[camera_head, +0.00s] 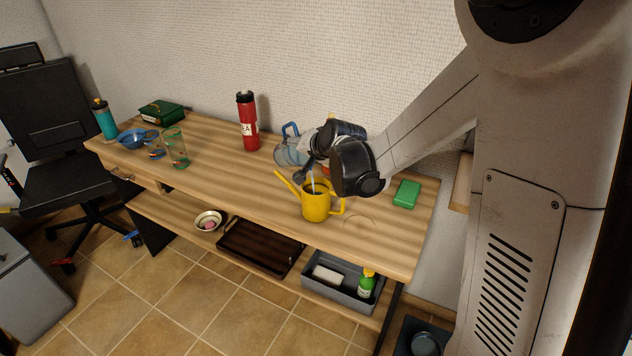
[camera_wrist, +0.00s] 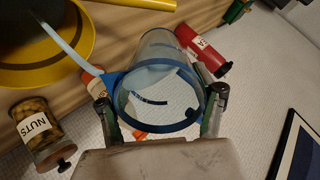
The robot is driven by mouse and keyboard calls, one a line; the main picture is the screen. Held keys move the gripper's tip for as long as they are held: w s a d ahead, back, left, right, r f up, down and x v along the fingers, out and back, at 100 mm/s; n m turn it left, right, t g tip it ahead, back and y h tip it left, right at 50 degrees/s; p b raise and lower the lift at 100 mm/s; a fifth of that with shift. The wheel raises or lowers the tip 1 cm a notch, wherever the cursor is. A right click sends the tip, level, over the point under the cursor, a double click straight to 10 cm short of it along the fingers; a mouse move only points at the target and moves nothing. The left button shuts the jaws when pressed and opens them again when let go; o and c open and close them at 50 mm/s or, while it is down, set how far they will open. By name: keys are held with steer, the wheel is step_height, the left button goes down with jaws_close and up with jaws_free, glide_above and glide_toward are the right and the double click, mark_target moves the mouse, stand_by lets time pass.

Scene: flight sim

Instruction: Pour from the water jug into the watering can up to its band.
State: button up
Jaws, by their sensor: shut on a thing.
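The water jug (camera_wrist: 160,60), clear with a blue rim, is between the two fingers of my gripper (camera_wrist: 160,106) in the wrist view. It is tilted, and a thin pale-blue stream runs from its blue spout into the yellow watering can (camera_wrist: 88,62). In the head view my gripper (camera_head: 312,152) is above and behind the can (camera_head: 316,207), which stands upright on the table. The jug (camera_head: 288,153) is partly hidden there, its blue handle on the far left side. The stream enters the can's opening. I cannot make out the water level or the band.
A red bottle (camera_head: 248,122) stands left of the jug on the wooden table (camera_head: 225,165). A green block (camera_head: 407,194) lies right of the can. A nuts jar (camera_wrist: 38,132) shows in the wrist view. Table between is clear.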

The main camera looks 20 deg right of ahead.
steer(key=shift+s+r+t+b, duration=0.2)
steer(key=shift+r+t+b, duration=0.3)
steer(key=shift+t, duration=0.3)
stand_by(3.3)
steer(key=shift+w+f+g+p, duration=0.35)
steer(key=shift+g+p, duration=0.35)
steer(key=shift+g, duration=0.2)
steer(key=f+g, duration=0.2)
steer(key=g, duration=0.1)
steer(key=shift+w+a+f+h+p, duration=0.1)
steer(key=shift+w+a+h+p, duration=0.05)
steer(key=shift+w+h+p, duration=0.25)
steer(key=shift+w+a+f+g, duration=0.1)
steer(key=shift+w+f+g, duration=0.05)
steer(key=shift+w+g, duration=0.3)
steer(key=shift+w+a+f+g, duration=0.1)
steer(key=shift+w+g, duration=0.25)
steer(key=shift+g, duration=0.1)
steer(key=shift+w+a+r+g+h+p, duration=0.1)
steer(key=shift+w+g+h+p, duration=0.15)
steer(key=shift+w+g, duration=0.2)
steer(key=shift+w+a+r+g+h+p, duration=0.15)
steer(key=shift+w+g+p, duration=0.15)
steer(key=shift+g, duration=0.25)
steer(key=shift+w+a+f+g+h, duration=0.1)
steer(key=shift+w+f+g+h, duration=0.15)
steer(key=shift+w+g, duration=0.45)
steer(key=shift+w+a+f+g+h, duration=0.1)
steer(key=shift+w+f+g+h, duration=0.25)
steer(key=shift+g, duration=0.55)
